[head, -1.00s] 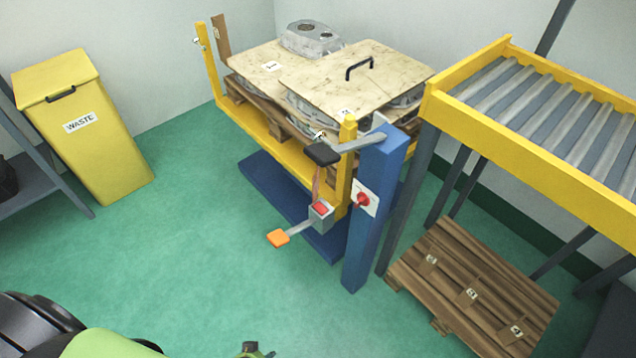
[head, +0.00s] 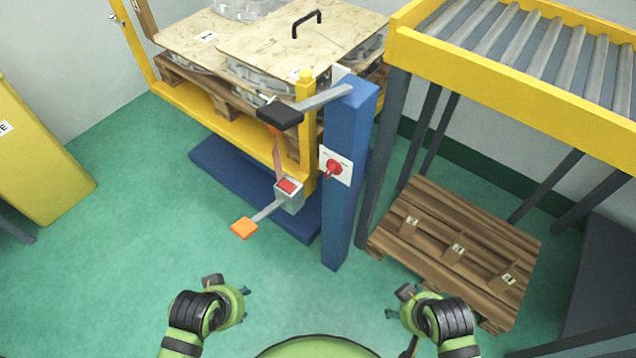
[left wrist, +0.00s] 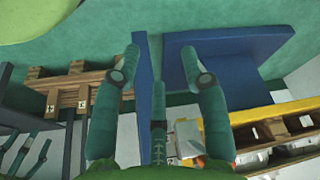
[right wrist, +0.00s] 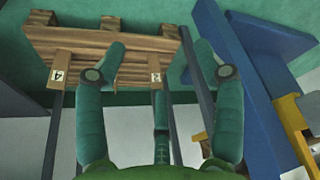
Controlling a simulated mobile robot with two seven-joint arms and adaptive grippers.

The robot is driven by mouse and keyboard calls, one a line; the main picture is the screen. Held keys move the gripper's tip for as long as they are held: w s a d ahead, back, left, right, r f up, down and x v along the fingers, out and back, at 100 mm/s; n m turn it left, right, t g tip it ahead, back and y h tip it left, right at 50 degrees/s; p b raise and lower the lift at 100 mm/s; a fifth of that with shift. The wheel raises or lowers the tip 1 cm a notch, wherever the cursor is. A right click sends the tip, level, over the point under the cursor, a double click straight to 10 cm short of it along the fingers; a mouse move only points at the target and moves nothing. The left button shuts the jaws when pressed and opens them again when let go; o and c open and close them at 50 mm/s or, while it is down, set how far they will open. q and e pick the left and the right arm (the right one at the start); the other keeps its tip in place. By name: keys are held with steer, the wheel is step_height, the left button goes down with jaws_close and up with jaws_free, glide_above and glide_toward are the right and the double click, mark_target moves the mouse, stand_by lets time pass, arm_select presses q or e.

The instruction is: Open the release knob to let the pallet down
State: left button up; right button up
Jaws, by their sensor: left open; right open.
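The red release knob (head: 334,168) sits on a white plate on the blue post (head: 345,215) of the lift, in the head view. The loaded wooden pallet (head: 225,100) rests raised on the lift's yellow frame (head: 225,121), under boards and metal castings. My left gripper (head: 243,304) is open and empty, low in front of the lift and apart from the knob. My right gripper (head: 392,303) is open and empty, to the right and below the knob. Both wrist views show spread fingers with nothing between them. I cannot make out the knob in either wrist view.
A black-ended lever (head: 279,113) juts left from the post top. A grey box with a red button (head: 288,187) and an orange pedal (head: 244,228) stand left of the post. A roller conveyor (head: 520,95) and an empty pallet (head: 455,245) are right. Green floor (head: 110,270) is clear.

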arm_select(q)
steer(key=w+d+r+n+t+h+b, duration=0.1)
steer(key=w+d+r+n+h, duration=0.15)
steer(key=d+r, duration=0.4)
steer(key=n+t+h, duration=0.8)
steer(key=n+t, duration=0.2)
steer(key=n, duration=1.5)
glide_toward(326, 174)
steer(key=x, duration=0.8)
steer(key=shift+w, duration=0.3)
arm_select(e)
steer(key=s+f+g, duration=0.1)
steer(key=s+f, duration=0.2)
steer(key=f, duration=0.9)
steer(key=shift+s+f, duration=0.2)
arm_select(q)
steer(key=shift+d+r+y, duration=0.1)
steer(key=shift+d+y, duration=0.05)
steer(key=shift+y, duration=0.1)
arm_select(e)
steer(key=shift+d, duration=0.1)
arm_select(q)
jaws_close()
